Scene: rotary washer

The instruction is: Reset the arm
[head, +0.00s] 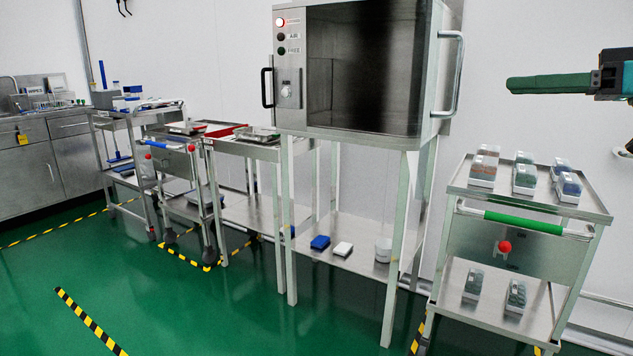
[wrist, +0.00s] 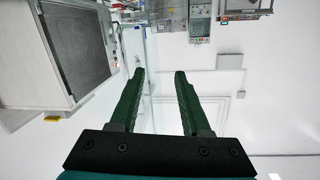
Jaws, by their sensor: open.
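My gripper (wrist: 160,75) is open in the wrist view, with its two green fingers apart and nothing between them. In the head view my gripper (head: 510,85) reaches in from the right edge, level, above the trolley and in front of the white wall. It touches nothing that I can see. Most of the arm behind it is outside the head view.
A steel washer cabinet (head: 437,70) stands on a legged frame at the centre. A steel trolley (head: 465,188) at the right carries several clear-lidded boxes. More trolleys and a counter (head: 80,150) line the left. The green floor (head: 200,310) in front is clear.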

